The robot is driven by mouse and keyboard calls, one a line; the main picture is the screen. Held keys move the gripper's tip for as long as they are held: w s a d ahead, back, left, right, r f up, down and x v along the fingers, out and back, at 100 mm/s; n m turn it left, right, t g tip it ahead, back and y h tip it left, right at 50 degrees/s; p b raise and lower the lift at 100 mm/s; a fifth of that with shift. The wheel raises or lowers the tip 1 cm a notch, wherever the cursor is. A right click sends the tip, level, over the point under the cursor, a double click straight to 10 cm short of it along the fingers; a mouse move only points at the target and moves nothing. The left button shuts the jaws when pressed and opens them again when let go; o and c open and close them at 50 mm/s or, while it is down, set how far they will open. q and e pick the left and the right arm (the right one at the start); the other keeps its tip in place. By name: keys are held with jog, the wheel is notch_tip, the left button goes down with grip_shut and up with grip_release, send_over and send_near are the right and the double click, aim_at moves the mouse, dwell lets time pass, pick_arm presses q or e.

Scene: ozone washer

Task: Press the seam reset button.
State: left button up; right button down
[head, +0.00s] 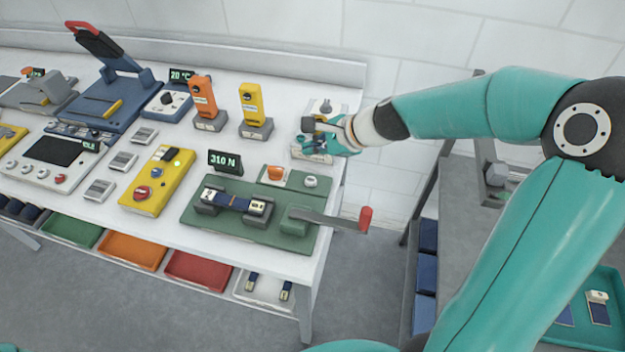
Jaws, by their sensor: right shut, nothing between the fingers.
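My right gripper (318,133) is shut and empty. It is over a small light-coloured unit (338,107) at the back right of the white table, beside the yellow upright device. The gripper covers much of that unit, and I cannot tell whether it touches it. A dark round knob (325,106) shows behind the fingers. No label readable here marks the seam reset button; if it is on this unit, the gripper hides it. My left gripper is not in view.
A green fixture (262,235) with a red-tipped lever (365,217) stands in front of the gripper. Yellow (252,103) and orange (203,97) upright devices stand left of it. A grey bench (470,215) is at right, past a gap.

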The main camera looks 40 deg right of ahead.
aim_at(312, 181)
notch_tip(312, 181, down, 8)
jog(key=b, duration=0.6)
jog(key=shift+r+b, duration=0.2)
jog(key=shift+b, duration=0.15)
dwell(0.7)
jog(key=shift+f+b, duration=0.35)
jog(key=shift+f+b, duration=0.45)
jog(key=shift+b, duration=0.05)
dwell(0.6)
jog(key=shift+r, duration=0.1)
dwell(0.3)
jog(key=shift+r+p, duration=0.75)
jog(key=shift+p, duration=0.1)
